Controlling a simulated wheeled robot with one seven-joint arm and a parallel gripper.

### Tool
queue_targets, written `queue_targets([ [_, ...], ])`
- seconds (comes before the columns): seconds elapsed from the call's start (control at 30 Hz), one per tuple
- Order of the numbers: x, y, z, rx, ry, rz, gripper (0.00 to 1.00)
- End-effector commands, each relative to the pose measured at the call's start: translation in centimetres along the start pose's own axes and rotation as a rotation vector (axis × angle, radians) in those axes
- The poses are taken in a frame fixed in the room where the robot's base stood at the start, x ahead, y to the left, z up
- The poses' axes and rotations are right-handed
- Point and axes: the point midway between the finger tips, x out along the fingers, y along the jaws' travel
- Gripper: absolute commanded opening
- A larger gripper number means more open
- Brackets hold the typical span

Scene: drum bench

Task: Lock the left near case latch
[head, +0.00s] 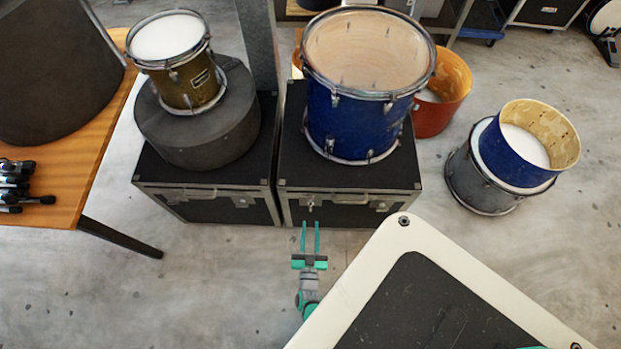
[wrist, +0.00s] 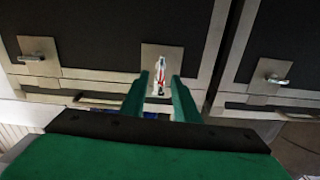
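A black case (head: 345,182) with metal edges stands on the floor under a blue drum. Its front left latch (head: 311,202) is a small metal plate with a lever. My gripper (head: 310,224) is open in front of the left latch. In the wrist view its green fingertips (wrist: 160,78) sit on either side of the lever; I cannot tell whether they touch it.
A second black case (head: 205,180) stands close on the left, bearing a round dark case (head: 195,130) and a small drum. A wooden table (head: 85,190) is at the left. A white-rimmed black panel (head: 380,260) fills the near right. Floor is clear at lower left.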

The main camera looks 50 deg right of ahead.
Motion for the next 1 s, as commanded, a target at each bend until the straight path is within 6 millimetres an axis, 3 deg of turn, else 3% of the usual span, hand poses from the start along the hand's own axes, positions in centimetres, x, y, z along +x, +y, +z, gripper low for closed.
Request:
queue_targets([
  [0.1,-2.0,0.0,0.1,-0.001,-0.002,0.0,0.28],
  [0.3,-3.6,0.0,0.0,0.0,0.0,0.002,0.28],
  [1.0,-4.0,0.0,-0.1,0.001,-0.001,-0.001,0.28],
])
